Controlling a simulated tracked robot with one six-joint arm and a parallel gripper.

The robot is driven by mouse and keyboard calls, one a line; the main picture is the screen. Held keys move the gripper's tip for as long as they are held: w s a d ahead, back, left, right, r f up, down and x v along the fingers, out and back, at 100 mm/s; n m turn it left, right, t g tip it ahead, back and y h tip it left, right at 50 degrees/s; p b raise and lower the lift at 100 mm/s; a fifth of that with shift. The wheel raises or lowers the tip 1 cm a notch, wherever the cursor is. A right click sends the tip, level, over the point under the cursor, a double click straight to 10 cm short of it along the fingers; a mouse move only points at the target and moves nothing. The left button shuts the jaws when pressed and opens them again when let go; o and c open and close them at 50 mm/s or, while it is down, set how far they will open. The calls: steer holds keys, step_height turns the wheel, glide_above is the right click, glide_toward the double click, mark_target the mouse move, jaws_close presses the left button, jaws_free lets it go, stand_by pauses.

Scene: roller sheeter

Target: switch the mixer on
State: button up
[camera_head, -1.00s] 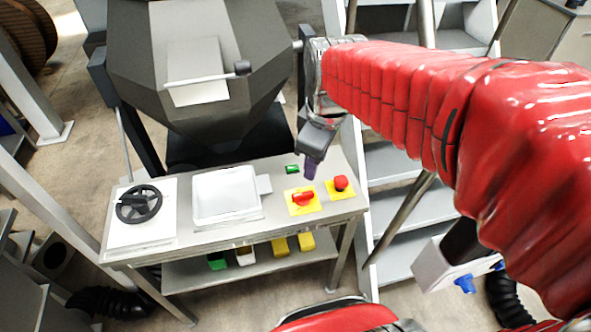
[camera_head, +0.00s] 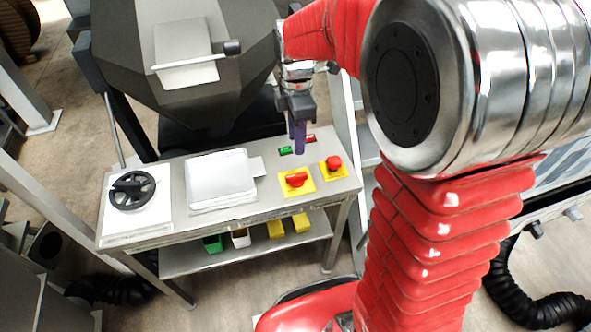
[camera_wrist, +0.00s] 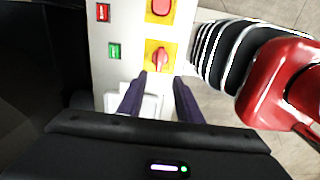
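The mixer (camera_head: 190,85) is a dark grey angular hopper behind a steel control table. At the table's right end are a red rotary switch (camera_head: 296,179) and a red mushroom button (camera_head: 333,162), each on a yellow plate. Behind them are a small green button (camera_head: 285,150) and a small red one (camera_head: 310,138). My gripper (camera_head: 298,152) points down above the panel, apart from the controls. In the wrist view its two purple fingers (camera_wrist: 159,82) are spread and empty; the rotary switch (camera_wrist: 160,57) appears just beyond their tips, and the green button (camera_wrist: 114,51) to the left.
A white tray (camera_head: 221,199) lies mid-table, with a black handwheel (camera_head: 132,190) at the left. Several small coloured bins stand on the lower shelf (camera_head: 190,261). Steps stand right of the table, partly hidden behind my arm.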

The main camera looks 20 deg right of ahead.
mark_target(296, 175)
step_height(296, 175, down, 14)
steer(key=shift+r, duration=0.1)
stand_by(0.7)
steer(key=shift+c, duration=0.5)
jaws_close()
steer(key=shift+a, duration=0.1)
